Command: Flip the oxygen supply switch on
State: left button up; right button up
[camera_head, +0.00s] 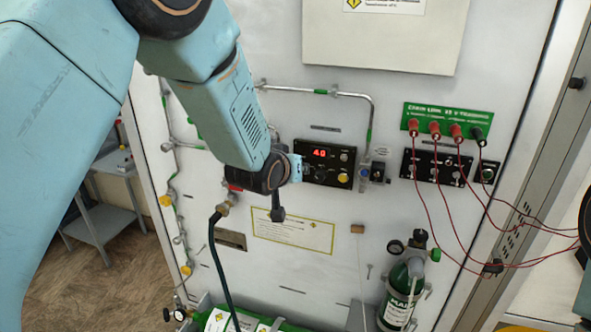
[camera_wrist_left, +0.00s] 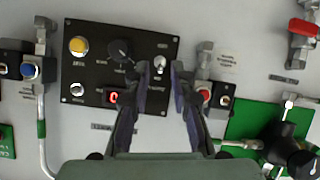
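The black control panel (camera_head: 333,181) carries a red display reading 40, a knob and a yellow button. In the left wrist view the panel (camera_wrist_left: 91,68) appears upside down. A silver toggle switch (camera_wrist_left: 160,63), likely the oxygen supply switch, shows between the two fingertips of my left gripper (camera_wrist_left: 161,68). The fingers are apart with nothing gripped. I cannot tell whether they touch the toggle or which way its lever is set. In the head view my left gripper (camera_head: 297,168) is at the panel's left side, with that toggle hidden. My right gripper is out of view.
A metal pipe (camera_head: 370,115) runs above and right of the panel. A dark hose (camera_head: 213,250) hangs below my wrist. A green oxygen cylinder (camera_head: 398,305) stands lower right. Red cables (camera_head: 425,210) hang from the green board (camera_head: 447,122) at right.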

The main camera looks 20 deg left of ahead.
pick_arm(q)
jog(key=shift+s, duration=0.1)
jog(key=shift+v, duration=5.85)
jog(key=shift+r, duration=0.1)
jog(key=s+a+f+m+g+b, duration=0.1)
jog(key=s+f+g+b, duration=0.35)
jog(key=f, duration=1.15)
jog(key=s+a+f+m+g+b, duration=0.1)
jog(key=s+f+b, duration=0.65)
jog(key=f, duration=0.85)
jog(key=s+f+g+b, duration=0.2)
jog(key=s+f+b, duration=0.1)
jog(key=s+f, duration=0.5)
jog(key=s+f+g+b, duration=0.2)
jog(key=s+f+b, duration=0.2)
jog(key=s+f, duration=0.4)
jog(key=s+a+f+g+b, duration=0.1)
jog(key=s+f+g+b, duration=0.2)
jog(key=s+f, duration=0.6)
jog(key=shift+a+f+n+y+b, duration=0.1)
jog(key=shift+f+n+y+b, duration=0.3)
jog(key=shift+f, duration=0.5)
